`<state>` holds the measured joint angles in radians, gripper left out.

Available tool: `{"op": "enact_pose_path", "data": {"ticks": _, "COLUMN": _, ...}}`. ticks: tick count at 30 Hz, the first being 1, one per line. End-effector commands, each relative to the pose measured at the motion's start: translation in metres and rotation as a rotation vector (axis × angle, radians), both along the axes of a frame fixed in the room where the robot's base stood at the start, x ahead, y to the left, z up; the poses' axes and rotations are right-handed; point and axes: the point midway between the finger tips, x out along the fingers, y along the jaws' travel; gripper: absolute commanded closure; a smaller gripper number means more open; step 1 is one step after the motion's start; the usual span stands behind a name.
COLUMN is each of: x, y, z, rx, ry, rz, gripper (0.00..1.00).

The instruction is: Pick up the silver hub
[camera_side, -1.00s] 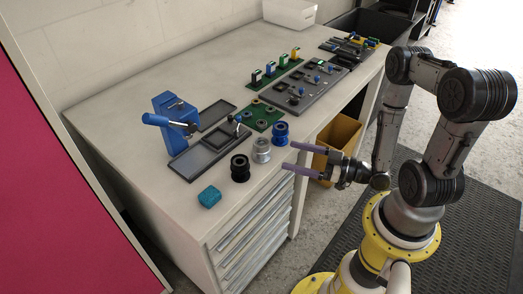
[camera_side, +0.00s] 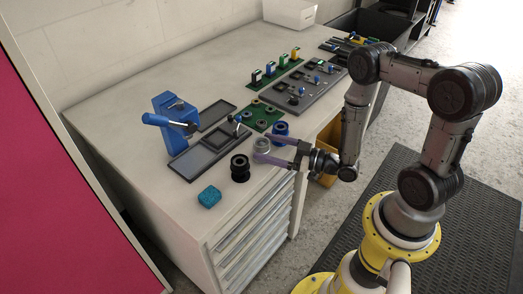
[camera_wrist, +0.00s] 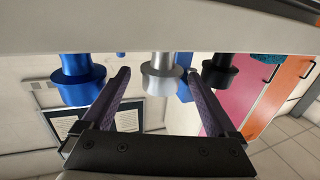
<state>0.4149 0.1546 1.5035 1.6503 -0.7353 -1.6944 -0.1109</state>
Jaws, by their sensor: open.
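The silver hub (camera_side: 262,144) stands upright on the bench, between a black hub (camera_side: 240,168) and a blue hub (camera_side: 280,132). My gripper (camera_side: 268,151) is at the hub row, and its purple fingers partly cover the silver hub in the side view. In the wrist view the silver hub (camera_wrist: 162,75) lies between the tips of my open fingers (camera_wrist: 160,82). The blue hub (camera_wrist: 78,80) is outside the left finger and the black hub (camera_wrist: 220,72) is outside the right finger. I cannot tell whether a finger touches the silver hub.
A teal sponge (camera_side: 209,196) lies near the bench's front corner. Behind the hubs are a blue clamp press (camera_side: 172,120), a grey tray (camera_side: 203,155) and a green board (camera_side: 262,116). The bench front edge and drawers (camera_side: 255,230) are below my gripper.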

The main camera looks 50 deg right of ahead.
Motion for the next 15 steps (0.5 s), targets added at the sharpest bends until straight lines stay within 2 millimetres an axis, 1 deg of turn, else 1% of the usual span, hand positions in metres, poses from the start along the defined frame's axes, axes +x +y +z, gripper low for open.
{"op": "enact_pose_path", "data": {"ticks": 5, "x": 0.016, "y": 0.008, "z": 0.000, "rx": -0.001, "ry": -0.003, "rz": 0.006, "gripper": 0.07}}
{"op": "enact_pose_path", "data": {"ticks": 9, "x": 0.036, "y": 0.015, "z": 0.000, "rx": -0.001, "ry": -0.003, "rz": 0.005, "gripper": 0.07}}
{"op": "enact_pose_path", "data": {"ticks": 12, "x": 0.045, "y": 0.017, "z": -0.001, "rx": -0.001, "ry": -0.003, "rz": 0.004, "gripper": 0.07}}
{"op": "enact_pose_path", "data": {"ticks": 15, "x": 0.049, "y": 0.018, "z": -0.001, "rx": -0.001, "ry": -0.001, "rz": 0.001, "gripper": 0.07}}
